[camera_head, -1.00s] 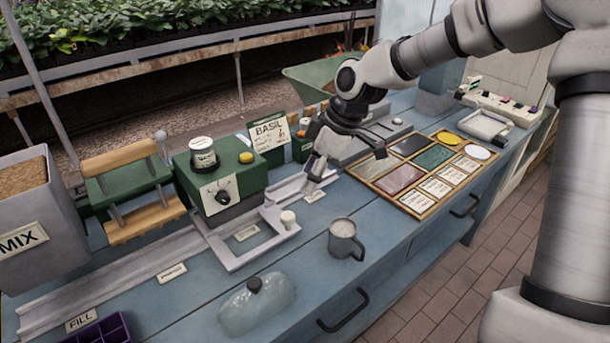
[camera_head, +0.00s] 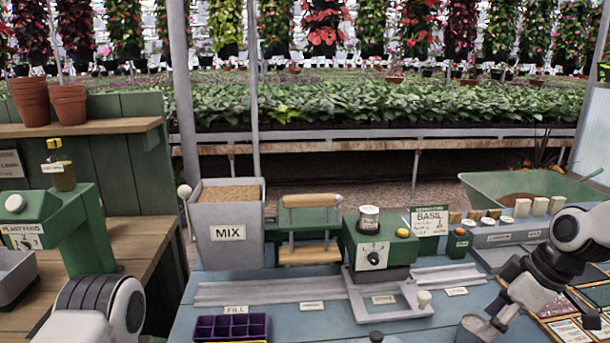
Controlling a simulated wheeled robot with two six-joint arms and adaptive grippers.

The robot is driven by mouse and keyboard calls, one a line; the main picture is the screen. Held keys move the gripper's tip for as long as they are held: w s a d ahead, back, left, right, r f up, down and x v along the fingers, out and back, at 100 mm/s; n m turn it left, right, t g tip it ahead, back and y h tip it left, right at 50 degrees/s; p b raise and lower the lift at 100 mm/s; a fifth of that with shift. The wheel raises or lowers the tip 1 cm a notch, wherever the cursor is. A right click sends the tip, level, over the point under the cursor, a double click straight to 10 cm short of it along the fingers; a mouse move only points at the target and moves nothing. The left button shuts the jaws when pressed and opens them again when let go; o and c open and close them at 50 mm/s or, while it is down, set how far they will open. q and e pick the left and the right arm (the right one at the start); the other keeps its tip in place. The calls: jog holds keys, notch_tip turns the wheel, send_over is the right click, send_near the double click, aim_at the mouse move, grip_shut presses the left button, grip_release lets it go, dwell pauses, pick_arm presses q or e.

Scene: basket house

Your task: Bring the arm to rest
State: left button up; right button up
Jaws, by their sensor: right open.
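My right arm comes in from the right edge. Its gripper (camera_head: 543,317) points down over the right part of the blue bench (camera_head: 285,325). The fingers are apart and hold nothing that I can see. One finger overlaps the edge of the grey mug (camera_head: 474,329) in the picture; I cannot tell whether they touch. Only a rounded white and dark link of my left arm (camera_head: 100,305) shows at the lower left. My left gripper is out of view.
The MIX bin (camera_head: 228,232), green dial machine (camera_head: 378,243), metal rail (camera_head: 270,291) and purple tray (camera_head: 232,327) are on the bench. The seed-packet tray (camera_head: 563,333) lies at right. The plant food dispenser (camera_head: 70,225) stands at left. A green wheelbarrow (camera_head: 525,186) is behind.

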jog(key=s+a+f+g+p, duration=0.1)
jog(key=s+f+g, duration=0.1)
jog(key=s+f, duration=0.35)
jog(key=s+a+f+g+h, duration=0.1)
jog(key=s+a+f+g, duration=0.1)
jog(key=f, duration=0.6)
jog(key=s+a+f+g+p, duration=0.1)
jog(key=s+f+g, duration=0.25)
jog(key=f, duration=0.35)
jog(key=s+a+f+m+h+p, duration=0.1)
jog(key=s+a+f+m, duration=0.15)
jog(key=s+f, duration=0.55)
jog(key=s+a+f+m+h, duration=0.1)
jog(key=s+a+f+m, duration=0.2)
jog(key=s, duration=0.8)
pick_arm(q)
jog(key=r, duration=0.3)
jog(key=shift+w+r, duration=0.2)
jog(key=shift+w, duration=0.05)
pick_arm(e)
jog(key=w+d+f+m+t, duration=0.1)
jog(key=w+m+t, duration=0.3)
jog(key=w+m, duration=0.1)
jog(key=shift+w+d+f+t, duration=0.2)
jog(key=shift+w+f+t, duration=0.15)
